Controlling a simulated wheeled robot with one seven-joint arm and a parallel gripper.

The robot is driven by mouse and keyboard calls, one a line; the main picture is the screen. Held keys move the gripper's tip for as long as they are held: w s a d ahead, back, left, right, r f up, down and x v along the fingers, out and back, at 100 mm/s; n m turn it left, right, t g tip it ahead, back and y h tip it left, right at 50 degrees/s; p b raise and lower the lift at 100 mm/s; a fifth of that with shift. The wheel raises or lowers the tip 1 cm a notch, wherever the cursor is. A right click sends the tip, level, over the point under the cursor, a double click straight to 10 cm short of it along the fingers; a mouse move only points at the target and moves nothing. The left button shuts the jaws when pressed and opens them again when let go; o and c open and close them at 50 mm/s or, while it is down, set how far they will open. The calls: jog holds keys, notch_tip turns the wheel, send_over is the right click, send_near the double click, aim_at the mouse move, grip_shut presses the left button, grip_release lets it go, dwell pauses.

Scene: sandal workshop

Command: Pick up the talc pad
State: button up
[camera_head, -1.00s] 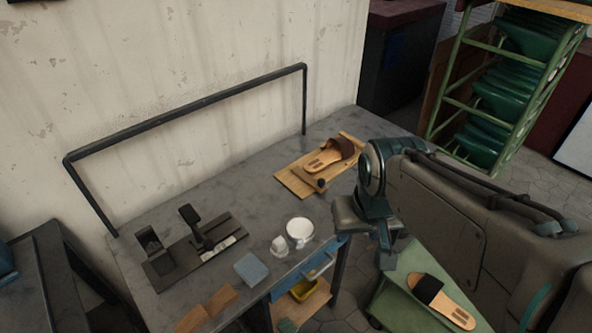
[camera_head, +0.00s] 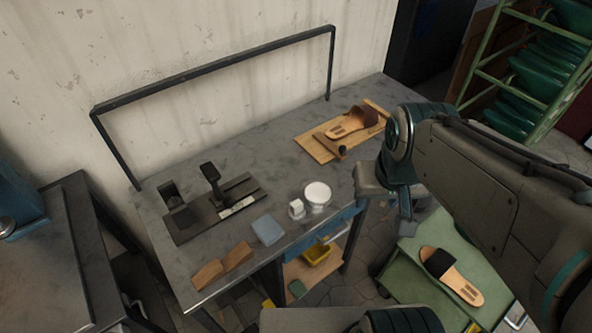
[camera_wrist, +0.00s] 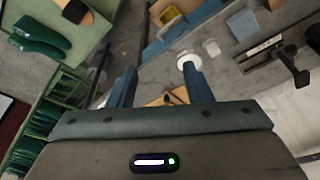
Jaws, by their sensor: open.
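A small white block (camera_head: 297,207), which seems to be the talc pad, stands on the grey workbench (camera_head: 265,155) beside a round white bowl (camera_head: 318,193). In the wrist view the white block (camera_wrist: 211,47) is just right of the bowl (camera_wrist: 190,60), beyond my right finger. My gripper (camera_head: 404,208) is open and empty, right of the bench's front edge in the head view and apart from the block. In the wrist view my gripper (camera_wrist: 160,72) shows two spread blue fingers with nothing between them; the right fingertip overlaps the bowl's edge in the picture.
A sandal on a board (camera_head: 318,147) lies at the far end. A green cart (camera_head: 425,290) holds another sandal.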

jog(key=w+a+f+n+g+b, duration=0.1)
jog(key=w+a+f+n, duration=0.1)
jog(key=w+a+n, duration=0.3)
jog(key=w+a+f+n+g, duration=0.1)
jog(key=w+n, duration=0.2)
jog(key=n, duration=0.5)
jog(key=n+b, duration=0.1)
jog(key=n, duration=1.1)
send_over(296, 203)
notch_tip(296, 203, down, 7)
jog(key=shift+g, duration=0.4)
jog(key=f, duration=0.8)
jog(key=shift+s+f, duration=0.1)
jog(key=shift+s, duration=0.15)
jog(key=shift+w+f, duration=0.2)
jog(key=shift+f, duration=2.4)
grip_shut()
